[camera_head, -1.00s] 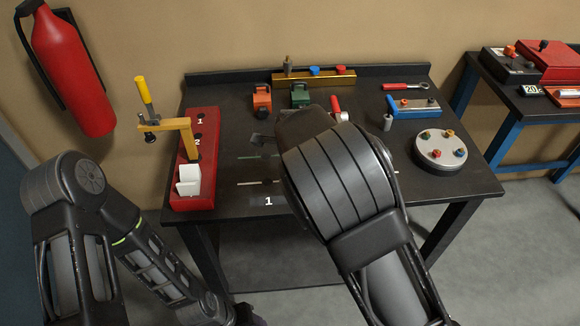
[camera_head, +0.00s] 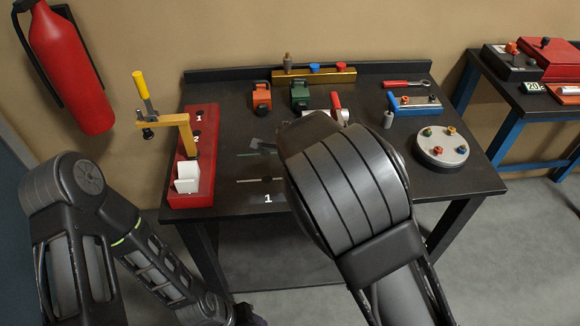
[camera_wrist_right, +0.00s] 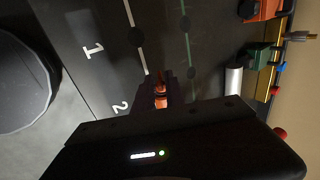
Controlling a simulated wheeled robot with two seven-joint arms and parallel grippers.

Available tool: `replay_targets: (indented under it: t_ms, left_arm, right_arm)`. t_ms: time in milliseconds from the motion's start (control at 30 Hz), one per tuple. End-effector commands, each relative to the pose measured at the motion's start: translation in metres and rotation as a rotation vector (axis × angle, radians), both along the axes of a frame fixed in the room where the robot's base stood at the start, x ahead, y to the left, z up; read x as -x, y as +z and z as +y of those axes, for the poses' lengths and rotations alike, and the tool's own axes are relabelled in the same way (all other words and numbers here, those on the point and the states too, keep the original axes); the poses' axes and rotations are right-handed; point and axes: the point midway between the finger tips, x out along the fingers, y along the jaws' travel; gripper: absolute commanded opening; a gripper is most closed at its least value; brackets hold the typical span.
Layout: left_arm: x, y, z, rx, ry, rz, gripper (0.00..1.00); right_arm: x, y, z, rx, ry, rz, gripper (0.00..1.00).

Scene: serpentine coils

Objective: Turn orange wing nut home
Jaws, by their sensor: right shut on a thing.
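A small orange piece, which looks like the orange wing nut (camera_wrist_right: 160,90), shows between the fingers of my right gripper (camera_wrist_right: 161,94) in the right wrist view. The gripper is shut on it, over the dark table top beside the number 2 label. Whatever the nut sits on is hidden by the gripper. In the head view my right arm covers the gripper and nut. My left arm is at the left, and its gripper is out of frame.
On the table (camera_head: 225,203) stand a red block (camera_head: 203,166) with a yellow-handled clamp (camera_head: 140,85), an orange block (camera_head: 262,97), a green block (camera_head: 299,96), a blue bar (camera_head: 420,110) and a round silver plate (camera_head: 428,158).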

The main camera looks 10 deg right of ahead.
Motion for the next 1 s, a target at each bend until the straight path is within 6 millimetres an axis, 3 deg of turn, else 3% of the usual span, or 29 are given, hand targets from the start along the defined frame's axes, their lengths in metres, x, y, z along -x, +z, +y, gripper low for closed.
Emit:
replay_targets:
  t_ms: [600, 1000]
  left_arm:
    - [-0.007, -0.061, -0.003, 0.015, -0.005, -0.022, 0.53]
    - [-0.007, -0.069, -0.003, 0.014, -0.005, -0.022, 0.53]
  right_arm:
    - [0.007, -0.010, 0.001, -0.002, 0.000, -0.418, 0.00]
    - [0.007, -0.006, 0.001, -0.001, 0.002, -0.485, 0.00]
